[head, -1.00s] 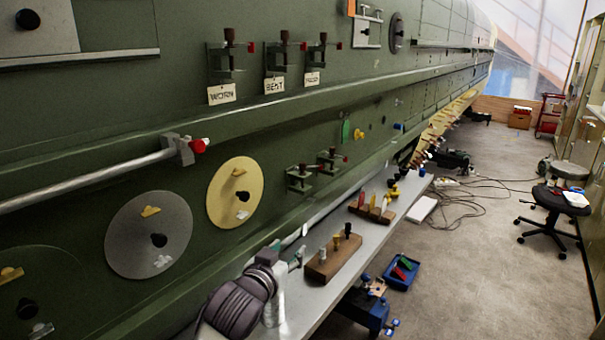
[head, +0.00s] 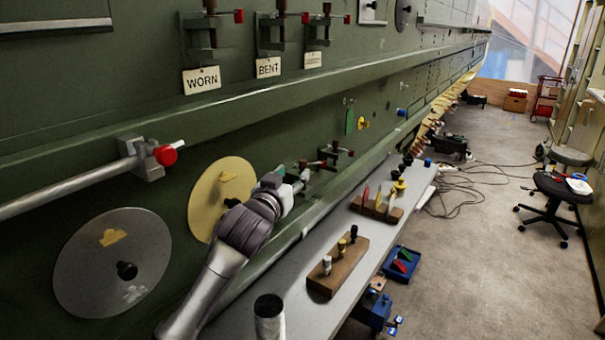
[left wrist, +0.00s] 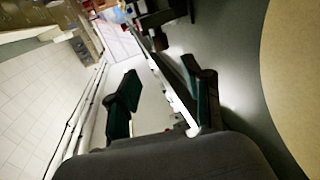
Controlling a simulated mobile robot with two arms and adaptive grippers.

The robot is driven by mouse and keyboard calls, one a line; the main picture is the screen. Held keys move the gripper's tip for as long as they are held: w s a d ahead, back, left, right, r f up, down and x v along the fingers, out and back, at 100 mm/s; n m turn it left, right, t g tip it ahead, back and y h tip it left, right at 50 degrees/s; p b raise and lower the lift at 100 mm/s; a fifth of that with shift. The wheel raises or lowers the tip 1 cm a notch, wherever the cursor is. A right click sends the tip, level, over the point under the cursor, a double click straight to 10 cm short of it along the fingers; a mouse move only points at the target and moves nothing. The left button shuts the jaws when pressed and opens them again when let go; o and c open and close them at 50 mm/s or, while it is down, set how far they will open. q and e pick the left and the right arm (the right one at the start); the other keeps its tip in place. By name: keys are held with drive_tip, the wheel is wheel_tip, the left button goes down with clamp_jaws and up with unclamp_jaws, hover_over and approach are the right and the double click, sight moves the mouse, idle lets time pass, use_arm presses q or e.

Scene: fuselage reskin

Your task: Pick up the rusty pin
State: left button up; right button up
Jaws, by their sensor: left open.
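No pin is plainly rusty at this size. A wooden block (head: 337,268) on the grey bench holds a silver pin (head: 327,264), a yellowish pin (head: 341,247) and a dark pin (head: 353,233), all upright. My left gripper (head: 301,178) is in front of the green fuselage side, close to a red-handled clamp (head: 335,152), beyond the block in the picture. I cannot tell whether it touches the clamp. In the left wrist view the gripper's fingers (left wrist: 163,98) are apart, with no pin seen between them. My right gripper is not in view.
A second block (head: 376,208) with red and yellow pieces stands farther along the bench (head: 308,312). Clamps with tags reading WORN (head: 202,80) and BENT (head: 268,67) hang above. A blue tray (head: 401,263) is right of the bench. The floor on the right is mostly open.

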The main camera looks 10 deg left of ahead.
sight(302, 162)
use_arm(q)
drive_tip(key=w, duration=0.3)
drive_tip(key=shift+w+d+f+b, duration=0.15)
drive_tip(key=shift+d+f+b, duration=0.1)
drive_tip(key=shift+b, duration=0.1)
drive_tip(key=shift+w+a+f+b, duration=0.15)
drive_tip(key=shift+w+b, duration=0.25)
drive_tip(key=shift+w, duration=0.7)
drive_tip(key=w, duration=0.1)
drive_tip(key=w+b, duration=0.1)
drive_tip(key=w, duration=0.1)
drive_tip(key=shift+w+d, duration=0.2)
drive_tip(key=shift+d, duration=0.05)
drive_tip(key=shift+w, duration=0.35)
drive_tip(key=shift+r, duration=0.2)
drive_tip(key=shift+s, duration=0.1)
drive_tip(key=shift+c, duration=1.4)
drive_tip(key=c, duration=0.5)
clamp_jaws()
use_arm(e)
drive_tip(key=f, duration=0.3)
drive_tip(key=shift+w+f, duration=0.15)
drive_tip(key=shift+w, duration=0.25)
